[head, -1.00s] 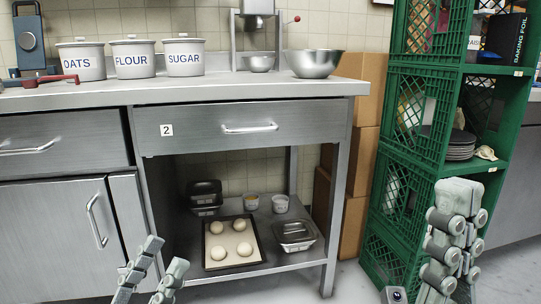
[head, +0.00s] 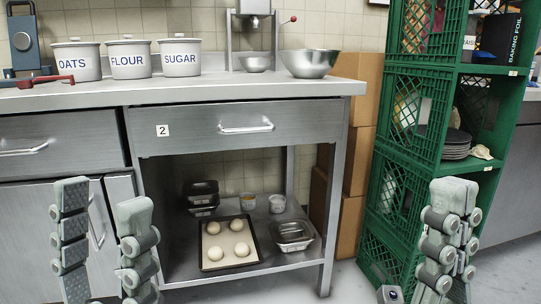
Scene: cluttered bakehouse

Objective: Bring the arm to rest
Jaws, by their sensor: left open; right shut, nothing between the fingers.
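My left gripper (head: 100,198) is at the lower left in the head view, fingers pointing up. Its two fingers stand well apart with nothing between them, in front of the cupboard door and the left leg of the workbench. My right gripper (head: 452,190) is at the lower right, in front of the green crates. Its fingers are together, pointing up, with nothing held.
A steel workbench (head: 200,94) carries canisters and a steel bowl (head: 310,63). Its lower shelf holds a tray (head: 204,266) of dough balls and a metal tin (head: 292,235). Stacked green crates (head: 404,140) stand at right, with cardboard boxes (head: 358,160) beside them.

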